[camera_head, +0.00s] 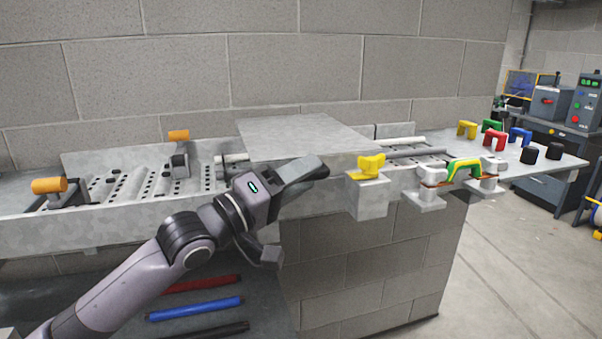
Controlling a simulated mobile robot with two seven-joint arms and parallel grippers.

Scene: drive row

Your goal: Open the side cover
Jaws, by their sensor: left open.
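A flat grey metal cover (305,138) sits over the middle of a long metal tray, against the block wall. I cannot tell whether this is the side cover. A yellow knob (367,166) sits on a grey block at its front right corner. My right gripper is out of view.
Orange-handled clamps (52,187) stand in the tray (120,212) at left. Coloured handles and black knobs (528,155) stand on the right end of the bench. Coloured rods (195,308) lie below.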

